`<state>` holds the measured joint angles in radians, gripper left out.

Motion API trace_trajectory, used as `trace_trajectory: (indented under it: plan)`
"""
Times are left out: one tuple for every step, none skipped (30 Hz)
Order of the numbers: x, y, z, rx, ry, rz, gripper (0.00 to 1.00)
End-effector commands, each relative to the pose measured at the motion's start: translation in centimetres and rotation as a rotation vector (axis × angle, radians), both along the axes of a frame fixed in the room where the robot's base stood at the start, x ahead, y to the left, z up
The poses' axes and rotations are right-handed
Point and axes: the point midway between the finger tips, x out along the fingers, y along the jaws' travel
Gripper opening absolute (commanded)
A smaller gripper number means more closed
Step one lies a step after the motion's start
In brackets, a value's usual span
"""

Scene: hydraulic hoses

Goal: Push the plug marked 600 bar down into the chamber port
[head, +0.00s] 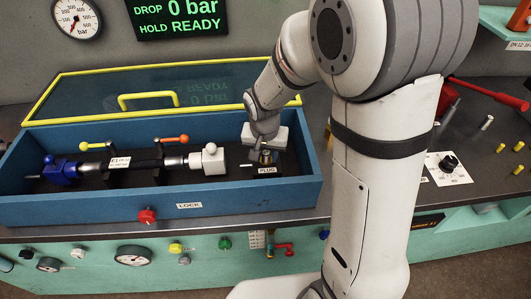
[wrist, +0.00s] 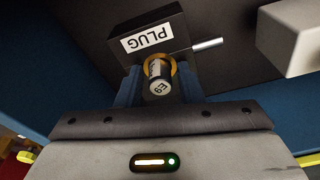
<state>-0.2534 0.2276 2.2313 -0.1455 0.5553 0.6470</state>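In the head view my gripper (head: 264,152) reaches down over the PLUG block (head: 268,170) at the chamber's right end. How deep the plug sits is hidden.
The blue chamber (head: 110,212) has its yellow-framed lid (head: 220,84) raised at the back. A white end block (head: 208,159) on the clamped hose lies left of my gripper in the head view. A red knob (head: 147,216) sits on the front wall. The display reads 0 bar, HOLD READY.

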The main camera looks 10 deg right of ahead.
Motion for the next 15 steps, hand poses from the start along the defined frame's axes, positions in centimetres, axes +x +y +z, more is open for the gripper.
trace_trajectory:
  plan:
    - [0.0, 0.0, 0.0, 0.000, 0.000, 0.000, 0.38]
    - [0.0, 0.0, 0.0, 0.000, 0.000, 0.000, 0.40]
    - [0.0, 0.0, 0.0, 0.000, 0.000, 0.000, 0.44]
    - [0.0, 0.0, 0.0, 0.000, 0.000, 0.000, 0.46]
    - [0.0, 0.0, 0.0, 0.000, 0.000, 0.000, 0.46]
    - [0.0, 0.0, 0.0, 0.000, 0.000, 0.000, 0.46]
    - [0.0, 0.0, 0.0, 0.000, 0.000, 0.000, 0.46]
    - [0.0, 0.0, 0.0, 0.000, 0.000, 0.000, 0.46]
    - [0.0, 0.0, 0.0, 0.000, 0.001, 0.000, 0.46]
    - [0.0, 0.0, 0.0, 0.000, 0.001, 0.000, 0.46]
    - [0.0, 0.0, 0.0, 0.000, 0.000, 0.000, 0.46]
    - [0.0, 0.0, 0.2, 0.000, 0.000, 0.000, 0.46]
    - [0.0, 0.0, 0.4, 0.000, -0.001, 0.000, 0.46]
    - [-0.1, 0.1, 0.7, 0.001, -0.001, 0.000, 0.46]
    - [-0.1, 0.2, 1.2, 0.000, -0.002, 0.001, 0.46]
